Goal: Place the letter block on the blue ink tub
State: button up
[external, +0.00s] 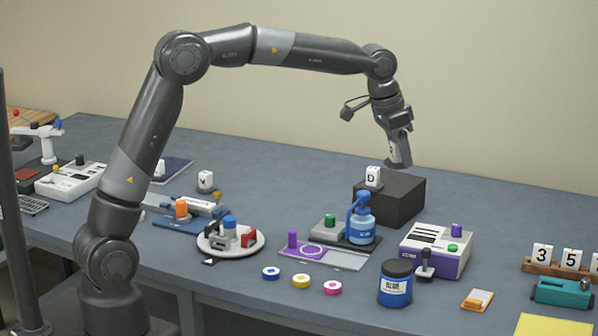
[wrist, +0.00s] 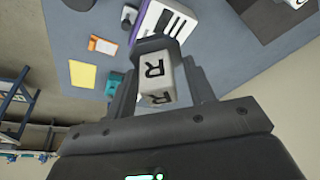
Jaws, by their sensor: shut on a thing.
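In the wrist view my gripper (wrist: 162,66) is shut on a white letter block (wrist: 157,72) marked R. In the external view the held block (external: 392,149) is mostly covered by the fingers. The blue ink tub (external: 396,284), with a dark lid and a pale label, stands upright near the front of the table, well below and apart from my gripper. Another white letter block marked D (external: 373,176) sits on the black box (external: 403,201).
A blue pump bottle (external: 361,222) and a white and purple device (external: 436,250) stand behind the tub. A dark-handled stamp (external: 425,264) stands close at its right. Several coloured rings, including a pink one (external: 332,288), lie to its left. Open table lies right of the device.

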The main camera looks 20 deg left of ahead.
jog(key=s+d+m+g, duration=0.1)
jog(key=s+d+m, duration=0.3)
jog(key=s, duration=0.9)
jog(key=s+d+m+g, duration=0.1)
jog(key=s+d+m, duration=0.25)
jog(key=s, duration=0.85)
send_over(405, 267)
jog(key=a, duration=0.1)
jog(key=shift+m+h, duration=0.35)
jog(key=shift+h, duration=0.05)
notch_tip(405, 267, down, 12)
jog(key=shift+s+a+f, duration=0.1)
jog(key=shift+s+f, duration=0.05)
jog(key=shift+w+f, duration=0.3)
jog(key=shift+f, duration=1.85)
jog(key=o, duration=1.3)
jog(key=shift+f, duration=0.15)
